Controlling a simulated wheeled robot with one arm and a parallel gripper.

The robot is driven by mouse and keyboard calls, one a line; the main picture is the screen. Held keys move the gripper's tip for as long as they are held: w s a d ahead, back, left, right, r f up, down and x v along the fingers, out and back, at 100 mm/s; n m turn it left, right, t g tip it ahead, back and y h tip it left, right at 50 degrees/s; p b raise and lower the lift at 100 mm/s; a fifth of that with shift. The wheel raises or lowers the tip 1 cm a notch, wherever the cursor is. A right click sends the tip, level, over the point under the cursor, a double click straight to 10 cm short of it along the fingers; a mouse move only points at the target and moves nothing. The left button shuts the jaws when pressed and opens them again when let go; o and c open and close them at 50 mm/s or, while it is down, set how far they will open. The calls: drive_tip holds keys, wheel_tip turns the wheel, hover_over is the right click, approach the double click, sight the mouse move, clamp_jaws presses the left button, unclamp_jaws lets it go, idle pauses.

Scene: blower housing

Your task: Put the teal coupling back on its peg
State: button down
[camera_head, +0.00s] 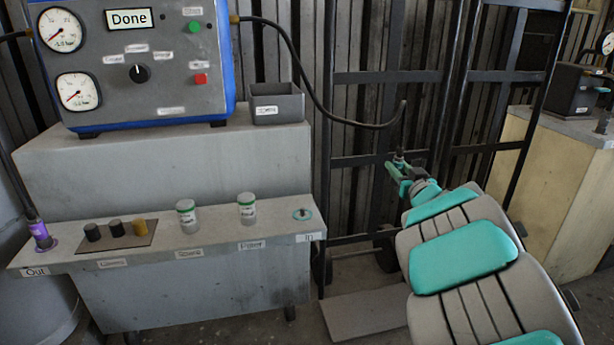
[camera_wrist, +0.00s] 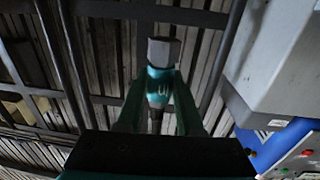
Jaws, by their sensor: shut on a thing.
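My gripper (camera_head: 398,170) is shut on the teal coupling, held in the air right of the console shelf. In the wrist view the teal coupling (camera_wrist: 158,86) sits between the two fingers (camera_wrist: 158,96), with a grey end beyond it. In the head view only a small dark part of it shows by the fingers. A black hose (camera_head: 309,92) runs from the console's right side towards the gripper. The peg (camera_head: 302,214) with a teal ring stands bare by the "In" label, at the shelf's right end, left of and lower than my gripper.
A purple coupling (camera_head: 41,236) stands at the "Out" end of the shelf (camera_head: 218,233). A grey bin (camera_head: 277,104) and the console (camera_head: 140,60), reading "Done", stand behind. A black rack (camera_head: 385,77) is behind my gripper.

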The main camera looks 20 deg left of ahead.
drive_tip(key=s+a+r+n+g+y, duration=0.2)
drive_tip(key=s+a+n+g+y, duration=0.3)
drive_tip(key=a, duration=0.8)
drive_tip(key=n+g+y+b, duration=0.1)
drive_tip(key=n+g+y, duration=0.2)
drive_tip(key=g+y, duration=0.15)
hover_over(304, 210)
drive_tip(key=shift+h, duration=0.45)
drive_tip(key=f+b, duration=0.4)
drive_tip(key=b, duration=0.1)
drive_tip(key=shift+w+a+f, duration=0.1)
drive_tip(key=shift+a+f, duration=0.1)
drive_tip(key=shift+f, duration=0.15)
drive_tip(key=shift+r, duration=0.25)
drive_tip(key=shift+d+p, duration=0.2)
drive_tip(key=shift+p, duration=0.4)
drive_tip(key=shift+f, duration=1.5)
drive_tip(key=shift+c, duration=2.3)
unclamp_jaws()
